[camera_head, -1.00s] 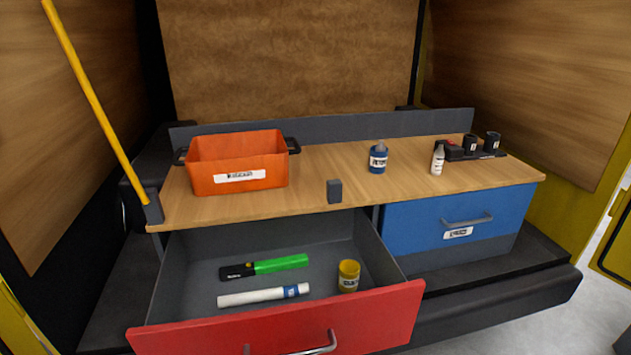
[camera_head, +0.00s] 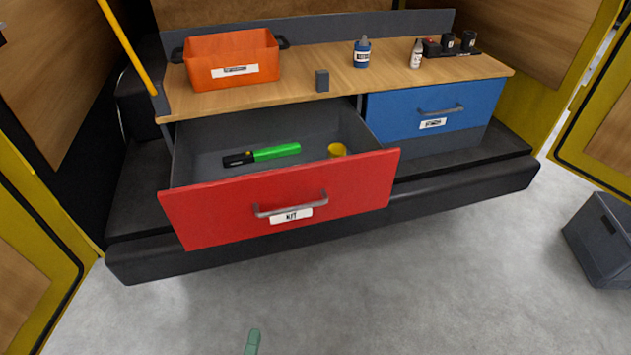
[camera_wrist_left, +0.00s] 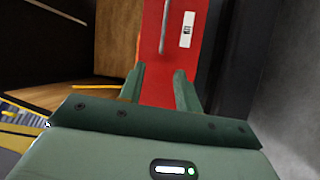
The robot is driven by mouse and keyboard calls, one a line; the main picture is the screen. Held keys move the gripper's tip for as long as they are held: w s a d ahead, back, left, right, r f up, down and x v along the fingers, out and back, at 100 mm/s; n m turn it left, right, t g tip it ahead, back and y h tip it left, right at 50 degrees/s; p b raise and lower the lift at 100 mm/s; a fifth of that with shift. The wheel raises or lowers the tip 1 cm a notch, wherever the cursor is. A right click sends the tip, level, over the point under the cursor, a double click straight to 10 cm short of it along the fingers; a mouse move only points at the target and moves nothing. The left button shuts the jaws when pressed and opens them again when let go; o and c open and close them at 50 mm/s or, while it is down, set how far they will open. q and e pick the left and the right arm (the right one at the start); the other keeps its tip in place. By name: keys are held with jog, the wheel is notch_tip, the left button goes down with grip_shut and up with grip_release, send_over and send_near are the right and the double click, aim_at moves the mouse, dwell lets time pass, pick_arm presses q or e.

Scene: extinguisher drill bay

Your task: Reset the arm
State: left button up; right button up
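My left gripper shows in the head view only as a green fingertip (camera_head: 253,342) at the bottom edge, over the floor and in front of the bench. In the left wrist view its two green fingers (camera_wrist_left: 158,86) are spread apart with nothing between them. They point toward the red drawer front, which is beyond them. The red drawer (camera_head: 285,197) is pulled open, with its handle (camera_head: 290,204) in front. My right gripper is in neither view.
A green and black torch (camera_head: 262,154) and a yellow jar (camera_head: 337,150) lie in the drawer. An orange bin (camera_head: 232,58), blue bottle (camera_head: 362,52) and white bottle (camera_head: 416,54) stand on the wooden top. The blue drawer (camera_head: 435,107) is shut. A grey bin (camera_head: 603,238) stands right; the front floor is clear.

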pick_arm(q)
jog(key=a+f+m+g+h, duration=0.3)
jog(key=a+m, duration=0.5)
jog(key=a, duration=0.7)
jog(key=s+a+f+m+g+y, duration=0.2)
jog(key=s+a+f+m+g, duration=0.1)
jog(key=a+f, duration=0.35)
jog(key=s+a+f+m+g+y, duration=0.2)
jog(key=s+a+f+m+g, duration=0.15)
jog(key=a+f, duration=0.35)
jog(key=s+a+f+m+g+y, duration=0.3)
jog(key=s+a+f+g+y, duration=0.1)
jog(key=s+a, duration=0.55)
jog(key=s+a+f+m+g+y, duration=0.2)
jog(key=s+a+f+g+y, duration=0.15)
jog(key=s+a, duration=0.6)
jog(key=s+d+f+h, duration=0.1)
jog(key=s+d+f, duration=0.1)
jog(key=d, duration=0.9)
jog(key=s+d+f+n+g+h, duration=0.1)
jog(key=s+d+f+h, duration=0.1)
jog(key=d, duration=1)
jog(key=s+d+f+g+h, duration=0.1)
jog(key=s+d+f+h, duration=0.1)
jog(key=d, duration=0.9)
notch_tip(320, 180, down, 2)
jog(key=shift+s+d+f, duration=0.2)
jog(key=shift+s, duration=0.3)
